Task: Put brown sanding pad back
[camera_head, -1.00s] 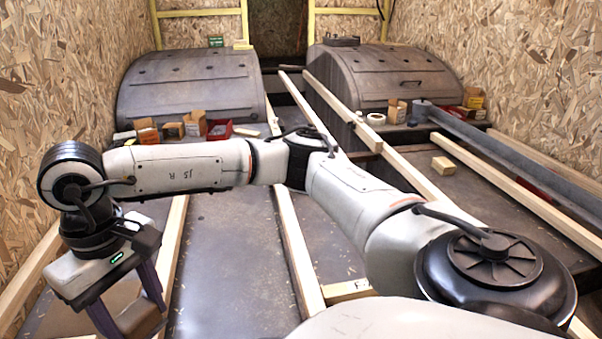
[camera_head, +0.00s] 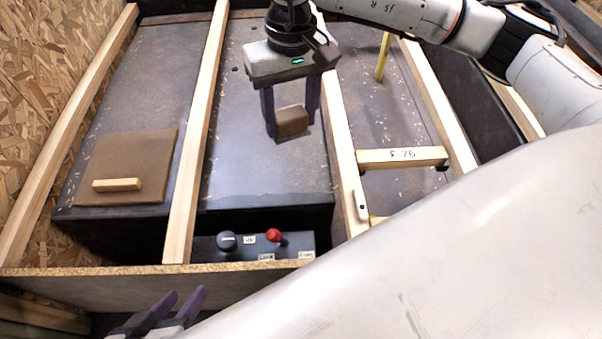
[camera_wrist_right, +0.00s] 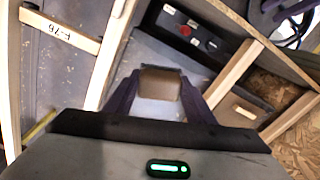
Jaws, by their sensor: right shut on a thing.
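The brown sanding pad (camera_head: 293,122) is a small brown block. My right gripper (camera_head: 292,115) is shut on it, with a purple finger on each side, over the middle dark panel (camera_head: 265,170). In the right wrist view the pad (camera_wrist_right: 160,84) sits between the fingertips of my right gripper (camera_wrist_right: 160,95). Whether it touches the panel is not clear. My left gripper (camera_head: 180,305) is low at the bottom left, its two purple fingers apart with nothing seen between them. A flat brown square board (camera_head: 125,155) lies on the left panel.
A small pale wooden block (camera_head: 116,185) lies on the square board. Long wooden rails (camera_head: 205,110) separate the panels, and a crosspiece marked F-76 (camera_head: 402,157) is at right. A dark box with a red knob (camera_head: 273,236) is at the front. A yellow stick (camera_head: 383,57) stands behind.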

